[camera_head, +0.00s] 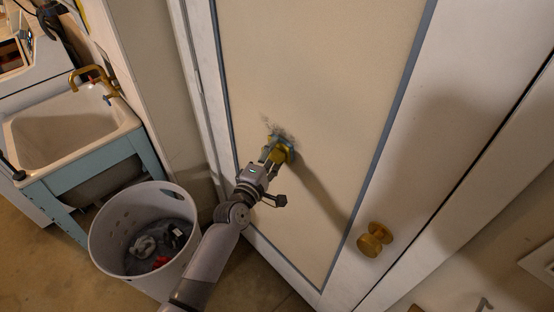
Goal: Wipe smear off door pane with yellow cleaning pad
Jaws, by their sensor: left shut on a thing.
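The door pane (320,60) is a beige panel with a grey-blue edge strip, set in a white door. A dark smear (273,126) shows on its lower left part, just above and left of my gripper; part of it may be hidden behind the gripper. My left gripper (278,152) is shut on the yellow cleaning pad (289,143), which is mostly covered by the fingers. The pad is at the pane beside the smear; I cannot tell for sure whether it touches the surface. My right gripper is not in view.
A brass knob (375,239) sticks out of the door at the lower right. A white laundry basket (110,254) with clothes stands left of my left arm. A utility sink (65,135) with a brass faucet (95,78) is at the far left. The pane above the smear is clear.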

